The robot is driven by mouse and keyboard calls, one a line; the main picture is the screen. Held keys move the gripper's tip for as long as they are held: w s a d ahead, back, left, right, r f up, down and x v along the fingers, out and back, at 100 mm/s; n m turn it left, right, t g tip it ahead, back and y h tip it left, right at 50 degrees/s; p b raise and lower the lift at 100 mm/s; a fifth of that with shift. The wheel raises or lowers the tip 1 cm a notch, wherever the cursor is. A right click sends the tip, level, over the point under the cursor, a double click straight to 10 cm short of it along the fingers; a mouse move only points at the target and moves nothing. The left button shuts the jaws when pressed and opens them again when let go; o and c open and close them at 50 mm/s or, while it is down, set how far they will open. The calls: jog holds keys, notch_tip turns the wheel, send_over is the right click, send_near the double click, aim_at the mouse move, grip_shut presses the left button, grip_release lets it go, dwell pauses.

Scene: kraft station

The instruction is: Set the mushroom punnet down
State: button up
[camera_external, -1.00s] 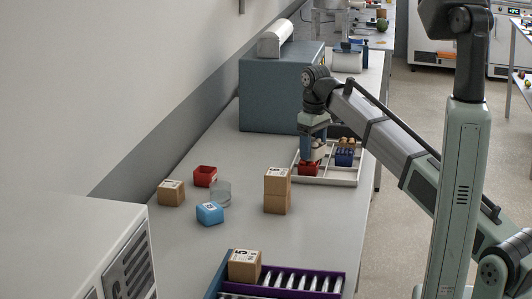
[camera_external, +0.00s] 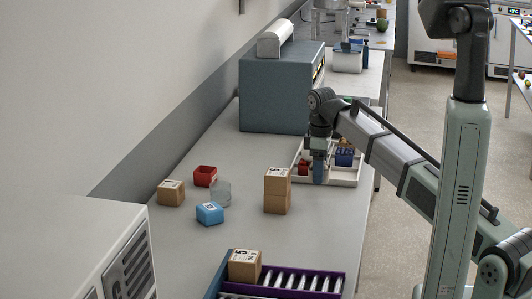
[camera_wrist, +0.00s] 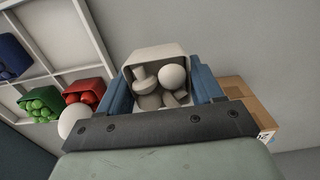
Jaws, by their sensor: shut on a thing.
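In the wrist view the mushroom punnet (camera_wrist: 155,58) is pale grey-white and filled with whitish mushrooms. My gripper (camera_wrist: 160,90) is shut on it, with one blue finger on each side. In the outside view my gripper (camera_external: 319,178) is low at the front part of the white divided tray (camera_external: 345,181). The punnet cannot be made out there behind the fingers. In the wrist view the tray (camera_wrist: 88,48) lies to the left of the held punnet, with plain grey surface behind the punnet. Whether the punnet touches anything below is hidden.
Stacked cardboard boxes (camera_external: 277,190) stand left of the tray. A red container (camera_external: 205,176), a clear cup and a blue container (camera_external: 210,213) stand further left.

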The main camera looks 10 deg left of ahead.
aim_at(319, 197)
jog(key=shift+f, duration=2.5)
jog(key=shift+f, duration=0.15)
jog(key=o, duration=1)
jog(key=shift+o, duration=0.2)
notch_tip(319, 197, up, 12)
jog(key=shift+r, duration=0.2)
